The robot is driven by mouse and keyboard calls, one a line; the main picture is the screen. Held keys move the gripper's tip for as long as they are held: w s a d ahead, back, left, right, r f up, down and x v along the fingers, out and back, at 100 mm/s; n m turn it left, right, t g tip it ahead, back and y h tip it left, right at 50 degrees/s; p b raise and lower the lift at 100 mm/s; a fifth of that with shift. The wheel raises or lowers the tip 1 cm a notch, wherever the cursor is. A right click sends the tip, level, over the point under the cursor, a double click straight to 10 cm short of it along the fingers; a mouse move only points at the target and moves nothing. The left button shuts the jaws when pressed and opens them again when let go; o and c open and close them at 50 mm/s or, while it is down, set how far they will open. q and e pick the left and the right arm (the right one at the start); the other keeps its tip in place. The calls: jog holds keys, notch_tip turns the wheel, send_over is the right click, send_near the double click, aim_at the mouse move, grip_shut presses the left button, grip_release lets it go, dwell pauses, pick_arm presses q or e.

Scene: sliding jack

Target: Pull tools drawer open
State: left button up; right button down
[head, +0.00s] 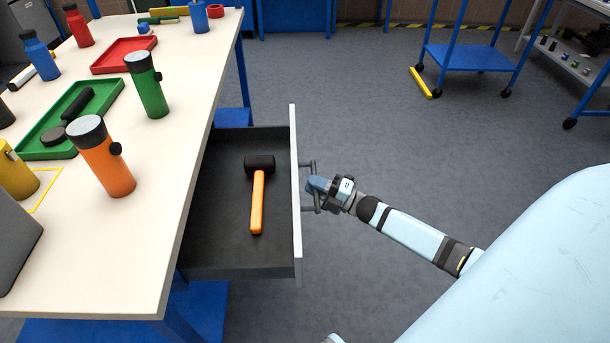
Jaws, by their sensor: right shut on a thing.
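The tools drawer (215,240) sticks out from under the right side of the workbench, open wide enough to show its dark inside. A mallet (258,200) with a black head and an orange handle lies in it. The drawer's light front panel (296,225) faces right and carries a grey bar handle (309,208). My right gripper (318,186) is at the handle from the right side and is shut on it. The fingertips partly hide the handle's middle. My left gripper does not show.
The workbench top (190,75) holds an orange bottle (103,160), a green bottle (148,88), a green tray (110,92) and a red tray (125,52). A blue cart (468,58) stands at the back right.

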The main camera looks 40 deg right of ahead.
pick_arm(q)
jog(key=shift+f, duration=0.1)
pick_arm(e)
jog(key=shift+d, duration=0.1)
jog(key=c, duration=1.1)
grip_release()
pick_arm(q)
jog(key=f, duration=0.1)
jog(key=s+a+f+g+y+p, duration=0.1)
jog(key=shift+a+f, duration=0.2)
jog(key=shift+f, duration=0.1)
pick_arm(e)
jog(key=v, duration=1.4)
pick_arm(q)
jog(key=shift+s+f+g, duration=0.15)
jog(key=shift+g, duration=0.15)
